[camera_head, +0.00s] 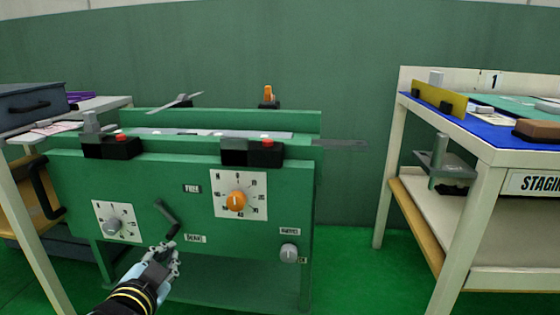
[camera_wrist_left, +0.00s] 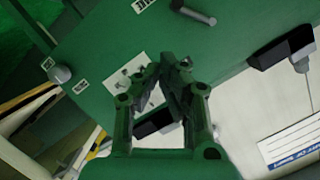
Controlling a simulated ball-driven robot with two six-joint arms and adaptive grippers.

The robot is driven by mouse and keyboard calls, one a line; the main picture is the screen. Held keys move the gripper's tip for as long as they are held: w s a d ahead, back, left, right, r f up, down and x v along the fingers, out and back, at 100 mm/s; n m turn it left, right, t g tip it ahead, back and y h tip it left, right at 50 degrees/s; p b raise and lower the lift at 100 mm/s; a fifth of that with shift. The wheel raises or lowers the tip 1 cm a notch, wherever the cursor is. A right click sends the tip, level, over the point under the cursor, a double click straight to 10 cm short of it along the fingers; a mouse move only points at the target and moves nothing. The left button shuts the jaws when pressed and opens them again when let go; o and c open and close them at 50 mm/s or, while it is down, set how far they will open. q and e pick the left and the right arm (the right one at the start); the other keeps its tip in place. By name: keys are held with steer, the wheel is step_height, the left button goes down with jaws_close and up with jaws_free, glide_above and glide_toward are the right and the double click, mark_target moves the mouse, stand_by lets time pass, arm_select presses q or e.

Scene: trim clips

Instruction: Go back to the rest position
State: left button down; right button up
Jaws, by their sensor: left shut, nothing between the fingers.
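My left gripper (camera_head: 172,256) is in front of the green machine's front panel (camera_head: 150,175), low and left of centre. Its fingers are shut with nothing between them. In the left wrist view the gripper (camera_wrist_left: 168,62) points at the green panel, its fingertips together. A dark lever (camera_head: 165,217) on the panel is just above the gripper; I cannot tell whether they touch. An orange knob (camera_head: 236,201) on a white dial is to the right, and a grey knob (camera_head: 113,226) on another dial is to the left. My right gripper is not in view.
A blue-topped staging table (camera_head: 480,127) with a lower shelf stands on the right. A table with a dark grey box (camera_head: 32,104) is on the left. Black clamps with red buttons (camera_head: 122,137) sit along the machine's top. Green floor between the machine and right table is clear.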

arm_select(q)
steer(key=s+a+f+n+g, duration=0.25)
steer(key=s+f+g, duration=0.35)
steer(key=s+f, duration=0.75)
steer(key=s+a+f+n+g, duration=0.25)
steer(key=s+f+g, duration=0.25)
steer(key=s+f, duration=0.85)
steer(key=s+r+n+g+h+p, duration=0.1)
steer(key=s+r+g+p, duration=0.1)
steer(key=s+p, duration=1.3)
steer(key=s+g, duration=0.1)
steer(key=s, duration=0.9)
steer(key=shift+s+a+r+p, duration=0.2)
steer(key=shift+a+p, duration=0.05)
steer(key=shift+p, duration=0.05)
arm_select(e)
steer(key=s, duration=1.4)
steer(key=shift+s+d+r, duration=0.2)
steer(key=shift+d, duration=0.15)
